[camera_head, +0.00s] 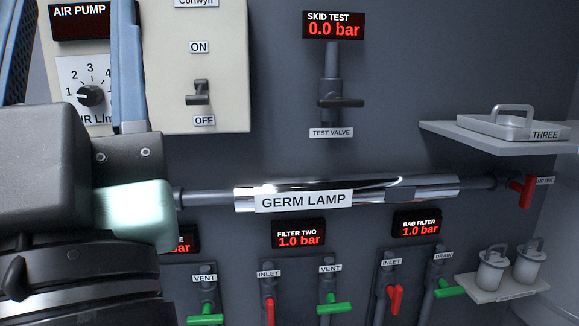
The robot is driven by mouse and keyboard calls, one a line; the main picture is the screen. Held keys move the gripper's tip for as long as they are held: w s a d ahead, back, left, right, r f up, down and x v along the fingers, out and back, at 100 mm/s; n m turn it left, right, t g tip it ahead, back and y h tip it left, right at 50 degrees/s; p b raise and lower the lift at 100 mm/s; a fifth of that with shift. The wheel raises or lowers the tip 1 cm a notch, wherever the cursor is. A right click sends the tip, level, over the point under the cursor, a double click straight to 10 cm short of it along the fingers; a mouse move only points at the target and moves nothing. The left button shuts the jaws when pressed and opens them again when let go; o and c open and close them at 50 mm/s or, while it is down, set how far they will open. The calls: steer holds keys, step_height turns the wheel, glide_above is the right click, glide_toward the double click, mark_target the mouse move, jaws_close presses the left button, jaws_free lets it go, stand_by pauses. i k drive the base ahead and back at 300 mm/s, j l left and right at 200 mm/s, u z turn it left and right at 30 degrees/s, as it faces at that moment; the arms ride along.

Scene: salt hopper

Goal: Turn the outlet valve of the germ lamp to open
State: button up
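The germ lamp (420,188) is a shiny chrome cylinder lying level on the grey wall, with a white GERM LAMP label. A pipe runs from its right end to a red handle (522,192), beside a small tag that seems to end in "OUT". This handle hangs down, tilted, across the line of the pipe. Dark parts of my arm with a pale green block fill the left side, over the lamp's left pipe and far from the red handle. My gripper's fingertips cannot be made out, and nothing of mine touches the red handle.
A shelf (462,135) with a lidded metal tray (515,122) juts out just above the red handle. A lower shelf (500,290) with two white canisters is below it. Red and green valve handles line the bottom. The TEST VALVE (340,102) is above the lamp.

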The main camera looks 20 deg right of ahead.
mark_target(527, 190)
steer(key=z, duration=0.75)
steer(key=i+l+z, duration=0.1)
steer(key=l+z, duration=0.3)
steer(key=i+l+z, duration=0.15)
steer(key=l+z, duration=0.3)
